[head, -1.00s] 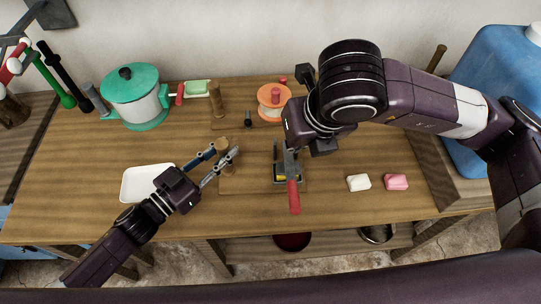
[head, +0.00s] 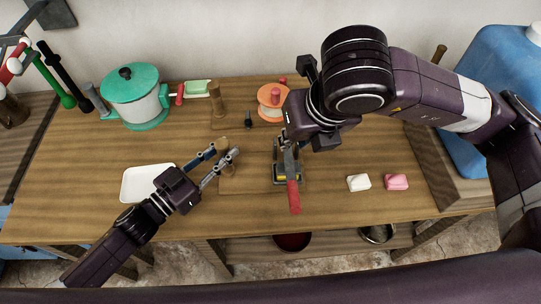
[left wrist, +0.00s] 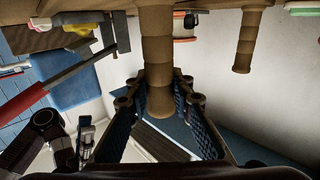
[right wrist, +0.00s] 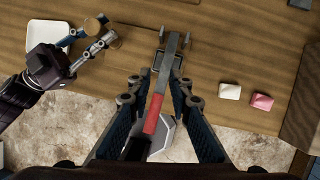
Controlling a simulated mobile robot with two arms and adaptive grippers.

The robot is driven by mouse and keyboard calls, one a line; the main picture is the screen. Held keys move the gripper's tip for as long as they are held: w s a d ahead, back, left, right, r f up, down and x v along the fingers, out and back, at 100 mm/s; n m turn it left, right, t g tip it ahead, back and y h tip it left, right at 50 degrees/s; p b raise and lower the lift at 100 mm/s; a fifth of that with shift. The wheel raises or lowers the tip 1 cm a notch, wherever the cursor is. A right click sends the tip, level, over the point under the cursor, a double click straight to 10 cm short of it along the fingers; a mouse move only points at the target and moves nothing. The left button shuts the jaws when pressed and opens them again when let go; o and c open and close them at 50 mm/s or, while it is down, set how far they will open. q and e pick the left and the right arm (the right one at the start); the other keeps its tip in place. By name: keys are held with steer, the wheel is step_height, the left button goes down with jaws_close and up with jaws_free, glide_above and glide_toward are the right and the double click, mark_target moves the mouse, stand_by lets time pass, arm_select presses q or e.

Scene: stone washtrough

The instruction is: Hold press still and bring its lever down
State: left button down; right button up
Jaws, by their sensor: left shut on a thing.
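The press (head: 279,175) is a dark metal device with yellow parts on a wooden board (head: 256,184). Its grey lever (head: 289,160) ends in a red handle (head: 293,195) pointing toward the table's front; it also shows in the right wrist view (right wrist: 155,115). A turned wooden post stands at the board's left end. My left gripper (head: 224,156) is shut on this post (left wrist: 157,65), as the left wrist view shows. My right gripper (right wrist: 160,88) is above the press, its fingers apart on either side of the lever and not touching it.
A white tray (head: 130,189) lies left of my left gripper. A green-lidded pot (head: 134,95), another peg (head: 216,100) and an orange spool-like thing (head: 267,104) stand at the back. White (head: 359,182) and pink (head: 396,181) blocks lie right of the press. A blue container (head: 490,70) stands far right.

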mark_target(294, 193)
steer(key=shift+r, duration=2.55)
steer(key=shift+c, duration=0.3)
steer(key=shift+s+f, duration=0.1)
steer(key=shift+c, duration=1.2)
steer(key=s+f+g, duration=0.1)
steer(key=s, duration=0.1)
steer(key=s+f+m+g+h, duration=0.1)
steer(key=s, duration=0.1)
steer(key=s+f+m+g, duration=0.1)
steer(key=g, duration=0.1)
steer(key=shift+s+a+f, duration=0.15)
steer(key=shift+s+a, duration=0.1)
steer(key=shift+s, duration=0.15)
jaws_close()
steer(key=shift+s+f, duration=0.1)
steer(key=shift+f, duration=4.3)
